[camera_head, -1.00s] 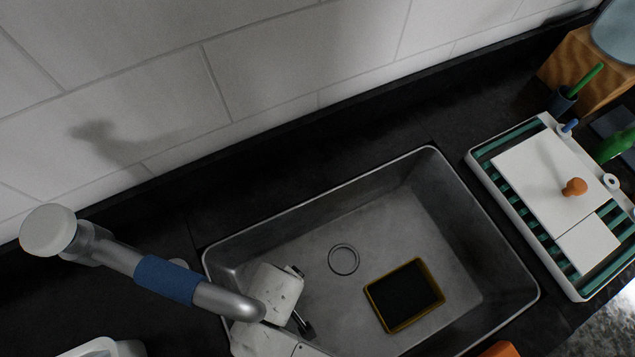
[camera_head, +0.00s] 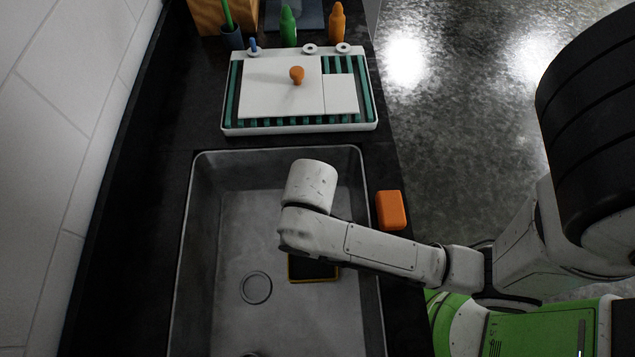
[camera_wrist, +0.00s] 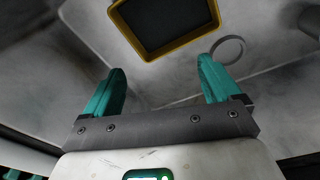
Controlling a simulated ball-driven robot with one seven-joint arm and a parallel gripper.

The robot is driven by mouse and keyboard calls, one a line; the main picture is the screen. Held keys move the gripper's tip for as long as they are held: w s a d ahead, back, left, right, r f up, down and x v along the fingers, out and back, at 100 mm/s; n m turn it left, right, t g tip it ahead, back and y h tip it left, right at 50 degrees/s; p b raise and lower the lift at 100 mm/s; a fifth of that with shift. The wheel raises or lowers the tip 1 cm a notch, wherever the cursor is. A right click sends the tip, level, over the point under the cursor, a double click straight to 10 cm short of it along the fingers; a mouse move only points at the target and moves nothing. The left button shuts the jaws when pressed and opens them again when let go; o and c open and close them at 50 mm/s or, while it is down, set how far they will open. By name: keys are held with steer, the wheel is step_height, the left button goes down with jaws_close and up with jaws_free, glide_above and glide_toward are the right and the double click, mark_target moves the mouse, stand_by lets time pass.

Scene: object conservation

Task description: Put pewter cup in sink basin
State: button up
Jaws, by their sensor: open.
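No pewter cup can be made out for certain in any view now. The grey metal sink basin (camera_head: 215,300) fills the lower middle of the head view, with a round drain ring (camera_head: 256,288) in its floor. My arm reaches over the basin from the right and hides part of it; my gripper's fingers are hidden there. In the wrist view my gripper (camera_wrist: 160,73) is open, its two green fingers apart with nothing between them. The sink floor (camera_wrist: 160,90) shows behind them.
A yellow-rimmed black tray-like thing (camera_head: 314,279) lies in the basin, partly under my arm. An orange block (camera_head: 391,210) sits on the right rim. A white rack (camera_head: 300,121) with boards stands beyond the sink, with green (camera_head: 288,27) and orange (camera_head: 337,24) bottles behind it. A wall is left.

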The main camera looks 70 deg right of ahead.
steer(key=shift+m, duration=0.9)
steer(key=s+d, duration=0.1)
steer(key=s+d+r, duration=0.1)
steer(key=s+d, duration=0.2)
steer(key=shift+d+r, duration=0.1)
steer(key=shift+r, duration=0.25)
